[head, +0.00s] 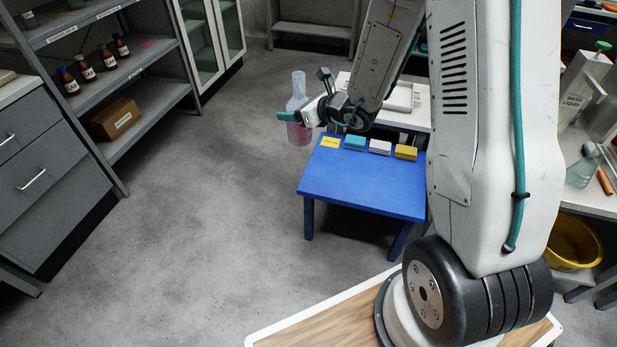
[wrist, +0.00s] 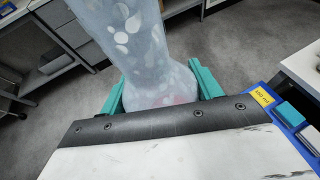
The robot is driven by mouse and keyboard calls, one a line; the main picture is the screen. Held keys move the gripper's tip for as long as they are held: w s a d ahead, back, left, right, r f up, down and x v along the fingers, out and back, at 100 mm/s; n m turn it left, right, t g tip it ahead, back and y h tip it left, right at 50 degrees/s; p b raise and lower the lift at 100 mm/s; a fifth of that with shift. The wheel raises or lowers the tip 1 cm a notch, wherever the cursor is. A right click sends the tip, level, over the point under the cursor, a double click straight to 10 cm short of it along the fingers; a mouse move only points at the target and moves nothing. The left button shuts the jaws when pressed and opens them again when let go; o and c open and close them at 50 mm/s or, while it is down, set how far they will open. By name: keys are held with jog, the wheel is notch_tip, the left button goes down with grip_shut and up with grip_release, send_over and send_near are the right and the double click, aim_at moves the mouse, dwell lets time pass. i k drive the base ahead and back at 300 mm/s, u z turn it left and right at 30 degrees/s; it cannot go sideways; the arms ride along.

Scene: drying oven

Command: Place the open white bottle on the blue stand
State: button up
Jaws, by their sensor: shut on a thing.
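A translucent whitish bottle (head: 298,102) with a narrow neck and pinkish contents low inside is upright in the head view; no cap shows on it. My gripper (head: 300,117) is shut on its body, with teal fingers on either side. In the wrist view the bottle (wrist: 125,35) rises between the fingers of my gripper (wrist: 160,88), and its base is hidden. The blue stand (head: 365,188) is a low blue table. The bottle is held beside its far left corner, apart from the top. The stand's edge also shows in the wrist view (wrist: 285,112).
A yellow label (head: 330,142) and teal, white and yellow blocks (head: 380,147) line the stand's far edge. The near part of its top is bare. A white table (head: 345,92) stands behind. Grey shelves (head: 130,70) with brown bottles are at left, with open floor between.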

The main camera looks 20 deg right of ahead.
aim_at(360, 177)
jog(key=u, duration=0.95)
jog(key=i, duration=2.6)
jog(key=z, duration=2.5)
